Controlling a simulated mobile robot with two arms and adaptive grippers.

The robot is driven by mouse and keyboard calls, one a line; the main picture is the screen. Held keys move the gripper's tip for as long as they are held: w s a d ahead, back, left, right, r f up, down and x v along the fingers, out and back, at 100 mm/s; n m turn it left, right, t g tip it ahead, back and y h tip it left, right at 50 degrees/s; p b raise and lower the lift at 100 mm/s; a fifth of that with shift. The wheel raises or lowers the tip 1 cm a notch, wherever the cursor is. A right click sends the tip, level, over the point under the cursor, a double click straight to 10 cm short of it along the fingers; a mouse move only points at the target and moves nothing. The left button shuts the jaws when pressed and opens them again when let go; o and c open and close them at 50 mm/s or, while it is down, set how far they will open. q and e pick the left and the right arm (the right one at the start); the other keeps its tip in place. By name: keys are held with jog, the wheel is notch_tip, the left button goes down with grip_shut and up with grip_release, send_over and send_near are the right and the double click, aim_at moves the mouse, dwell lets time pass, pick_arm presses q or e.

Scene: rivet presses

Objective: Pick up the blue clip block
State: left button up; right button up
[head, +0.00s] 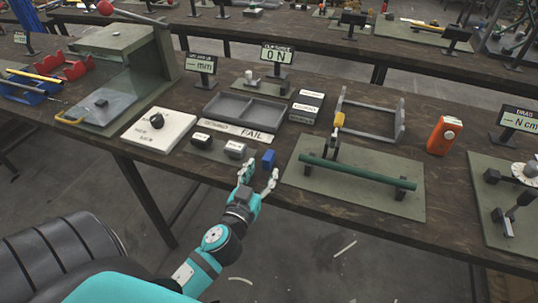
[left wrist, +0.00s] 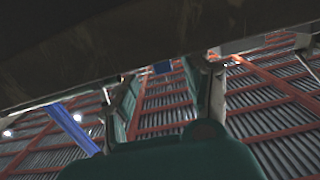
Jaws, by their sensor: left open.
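My left gripper (head: 260,172) is open and empty, just in front of the blue clip block at the table's front edge. Its fingers are spread, and the block appears beyond the gap between them. In the left wrist view, the open fingers (left wrist: 168,90) point toward a dark table surface, with a small blue patch (left wrist: 162,66) between them at its edge, probably the block. My right gripper is not in view.
A green bar fixture on a mat (head: 380,197) stands close on the right. The table's front edge (head: 330,222) is close to my left arm.

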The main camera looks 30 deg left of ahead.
aim_at(266, 163)
pick_arm(q)
jog(key=shift+w+a, duration=0.2)
jog(key=shift+w, duration=0.4)
jog(key=p+x, duration=0.1)
jog(key=x, duration=0.3)
jog(key=shift+w+a+r+p, duration=0.1)
jog(key=shift+w+a+p, duration=0.1)
jog(key=shift+p, duration=0.2)
jog(key=shift+w, duration=0.35)
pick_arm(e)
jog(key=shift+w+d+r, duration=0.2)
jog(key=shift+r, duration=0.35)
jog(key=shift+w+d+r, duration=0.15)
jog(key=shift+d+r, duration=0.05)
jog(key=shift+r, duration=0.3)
pick_arm(q)
jog(key=shift+s, duration=0.1)
jog(key=shift+c, duration=1.2)
jog(key=c, duration=0.8)
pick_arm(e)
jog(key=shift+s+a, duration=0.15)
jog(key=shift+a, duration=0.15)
